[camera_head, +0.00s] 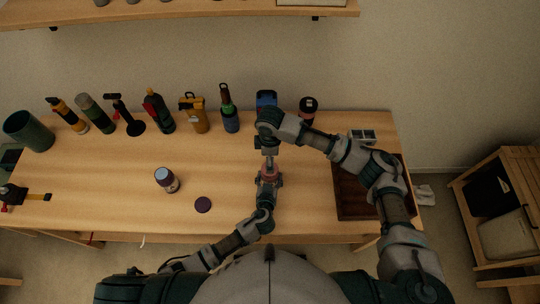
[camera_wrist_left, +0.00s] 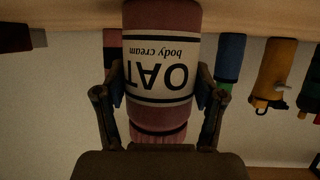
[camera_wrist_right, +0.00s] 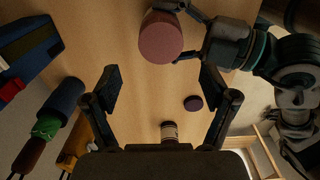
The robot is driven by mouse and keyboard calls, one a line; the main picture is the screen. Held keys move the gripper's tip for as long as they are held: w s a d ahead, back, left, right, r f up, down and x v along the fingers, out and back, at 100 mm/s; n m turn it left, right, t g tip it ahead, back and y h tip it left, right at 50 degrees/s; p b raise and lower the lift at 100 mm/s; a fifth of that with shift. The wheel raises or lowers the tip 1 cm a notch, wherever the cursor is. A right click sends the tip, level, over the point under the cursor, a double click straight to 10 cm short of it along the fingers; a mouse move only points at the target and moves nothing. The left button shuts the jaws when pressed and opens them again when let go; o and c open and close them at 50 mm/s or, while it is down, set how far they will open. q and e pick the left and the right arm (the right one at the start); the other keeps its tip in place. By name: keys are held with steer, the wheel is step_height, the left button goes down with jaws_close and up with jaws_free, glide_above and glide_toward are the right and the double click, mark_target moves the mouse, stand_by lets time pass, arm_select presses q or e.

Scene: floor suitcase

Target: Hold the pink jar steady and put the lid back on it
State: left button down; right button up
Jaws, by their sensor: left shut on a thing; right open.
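The pink jar (camera_wrist_left: 162,50), with a white "OAT body cream" label, is held between the fingers of my left gripper (camera_wrist_left: 160,105). It stands upright near the table's middle, label upside down in the left wrist view. A ribbed pink lid (camera_wrist_left: 158,135) shows at its upper end. In the right wrist view the lid's round pink top (camera_wrist_right: 160,38) faces up; it appears to sit on the jar, but how tightly I cannot tell. My right gripper (camera_wrist_right: 156,88) is open and empty, above and beyond the jar in the head view (camera_head: 267,148).
Another jar (camera_head: 167,181) and a dark purple disc (camera_head: 203,204) are on the wooden table (camera_head: 120,190), left of the pink jar. Bottles and tools line the back edge. A dark brown tray (camera_head: 350,198) is at right, partly under my right arm.

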step_height(320, 180, down, 8)
steer(key=shift+r, duration=0.25)
steer(key=c, duration=1.2)
steer(key=o, duration=1.3)
steer(key=shift+o, duration=0.2)
step_height(320, 180, up, 12)
